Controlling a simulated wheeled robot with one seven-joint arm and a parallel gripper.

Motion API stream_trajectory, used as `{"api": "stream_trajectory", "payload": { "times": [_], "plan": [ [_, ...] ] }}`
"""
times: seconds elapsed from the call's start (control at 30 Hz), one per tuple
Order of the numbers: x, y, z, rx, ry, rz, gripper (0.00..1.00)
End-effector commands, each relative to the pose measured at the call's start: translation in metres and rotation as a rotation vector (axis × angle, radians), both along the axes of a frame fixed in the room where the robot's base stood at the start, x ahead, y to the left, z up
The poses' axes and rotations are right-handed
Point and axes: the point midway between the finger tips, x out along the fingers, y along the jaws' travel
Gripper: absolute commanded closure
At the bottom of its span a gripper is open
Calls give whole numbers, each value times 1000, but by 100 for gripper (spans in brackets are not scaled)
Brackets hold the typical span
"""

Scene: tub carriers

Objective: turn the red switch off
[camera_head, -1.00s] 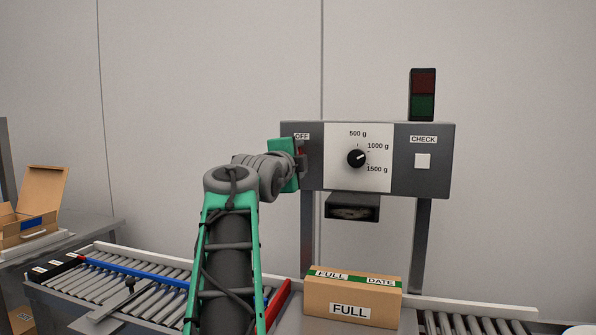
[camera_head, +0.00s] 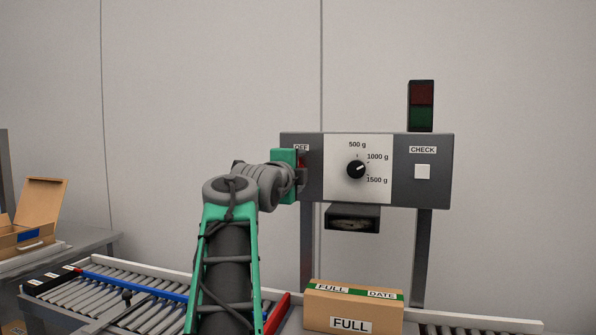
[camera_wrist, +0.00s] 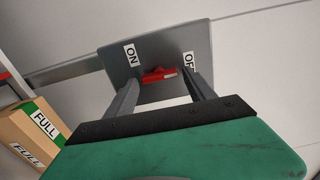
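The red switch (camera_wrist: 160,75) sits on the grey panel, between an ON label (camera_wrist: 130,54) and an OFF label (camera_wrist: 188,61) in the wrist view. My gripper (camera_wrist: 161,82) is open at the panel, with one finger on each side of the switch. I cannot tell whether a finger touches it. In the head view, my gripper (camera_head: 301,178) is at the left end of the control box (camera_head: 418,188), just below the OFF label (camera_head: 301,147). A bit of the red switch (camera_head: 301,160) shows there; my gripper hides the rest and the ON label.
The dial (camera_head: 356,169) and white CHECK button (camera_head: 422,171) are right of my gripper. A dark lamp tower (camera_head: 421,106) stands on top. A FULL carton (camera_head: 352,307) is below; a roller conveyor (camera_head: 110,290) and open carton (camera_head: 38,215) are at left.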

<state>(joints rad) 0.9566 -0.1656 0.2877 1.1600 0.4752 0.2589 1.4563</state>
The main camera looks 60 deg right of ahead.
Motion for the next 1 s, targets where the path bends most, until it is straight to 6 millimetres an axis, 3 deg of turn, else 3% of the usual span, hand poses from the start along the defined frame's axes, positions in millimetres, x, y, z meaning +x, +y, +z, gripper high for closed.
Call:
{"api": "stream_trajectory", "payload": {
  "times": [0.1,0.37,0.73,1.0],
  "plan": [
    [0,0,0,0,0,0,27],
    [0,3,1,-2,0,1,27],
    [-9,68,0,-2,0,5,27],
    [-12,77,0,0,1,0,27]
  ]
}}
